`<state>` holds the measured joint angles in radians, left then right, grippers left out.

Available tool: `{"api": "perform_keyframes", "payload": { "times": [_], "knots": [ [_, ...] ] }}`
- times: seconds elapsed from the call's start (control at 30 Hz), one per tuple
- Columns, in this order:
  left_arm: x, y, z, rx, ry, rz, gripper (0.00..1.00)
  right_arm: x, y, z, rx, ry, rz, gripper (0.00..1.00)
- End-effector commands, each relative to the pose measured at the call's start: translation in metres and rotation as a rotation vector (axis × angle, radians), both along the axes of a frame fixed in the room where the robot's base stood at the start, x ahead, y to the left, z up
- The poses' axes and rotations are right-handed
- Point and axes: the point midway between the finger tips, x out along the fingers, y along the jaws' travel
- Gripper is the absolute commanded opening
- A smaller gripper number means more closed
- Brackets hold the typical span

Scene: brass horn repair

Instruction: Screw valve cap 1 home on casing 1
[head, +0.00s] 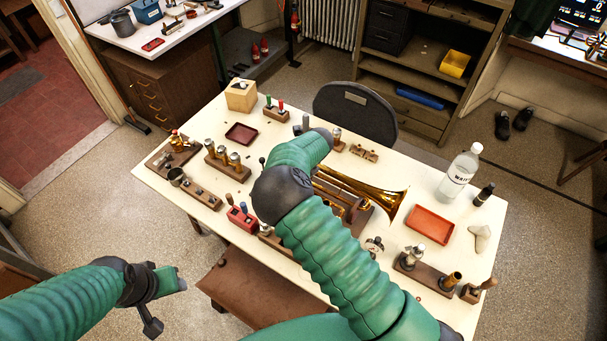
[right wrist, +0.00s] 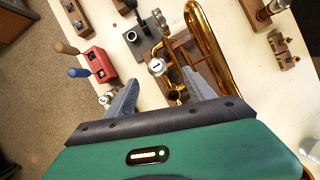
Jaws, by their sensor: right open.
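The brass horn (head: 368,188) lies on the workbench, its bell to the right; my right arm hides its valve section in the head view. In the right wrist view the horn's tubing (right wrist: 207,45) runs up from the valve area. A round silver cap (right wrist: 157,67) shows there, above a brass casing (right wrist: 177,95); I cannot tell its number or how it is seated. My right gripper (right wrist: 160,77) is open, with one finger on each side of the silver cap and casing. My left gripper (head: 164,302) is off the bench at lower left, apart from the horn; its jaw state is unclear.
A red tool block (head: 242,217) and wooden racks (head: 228,165) stand left of the horn. An orange tray (head: 431,225), a water bottle (head: 459,175) and a wooden stand (head: 425,273) are at right. A dark chair (head: 355,108) is behind the bench.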

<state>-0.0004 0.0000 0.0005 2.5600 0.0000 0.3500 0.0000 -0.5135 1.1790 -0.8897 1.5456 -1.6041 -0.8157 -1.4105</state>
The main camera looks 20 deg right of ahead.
Motion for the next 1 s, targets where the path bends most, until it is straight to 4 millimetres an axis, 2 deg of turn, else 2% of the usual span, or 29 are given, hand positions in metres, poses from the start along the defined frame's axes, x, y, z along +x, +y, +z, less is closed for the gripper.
{"api": "perform_keyframes", "payload": {
  "times": [0.03, 0.2, 0.3, 0.43, 0.7, 1.0],
  "knots": [
    [0.000, 0.000, -0.022, 0.000, 0.000, 0.001, 0.47, 0.004, 0.003, -0.023, -0.002, -0.001, 0.002, 0.63],
    [0.000, 0.001, -0.052, 0.000, 0.000, 0.001, 0.47, 0.018, 0.005, -0.055, 0.001, -0.002, -0.001, 0.63],
    [0.000, 0.001, -0.063, 0.000, 0.000, 0.001, 0.47, 0.024, 0.006, -0.067, 0.003, -0.003, -0.001, 0.63],
    [0.000, 0.001, -0.068, 0.000, 0.000, 0.001, 0.47, 0.027, 0.005, -0.073, 0.006, -0.002, -0.002, 0.63],
    [0.000, 0.001, -0.067, 0.000, 0.000, 0.001, 0.47, 0.028, 0.008, -0.071, 0.003, -0.002, -0.002, 0.63],
    [0.000, 0.001, -0.067, 0.000, 0.000, 0.001, 0.47, 0.028, 0.009, -0.071, 0.004, -0.002, -0.002, 0.23]
  ]
}}
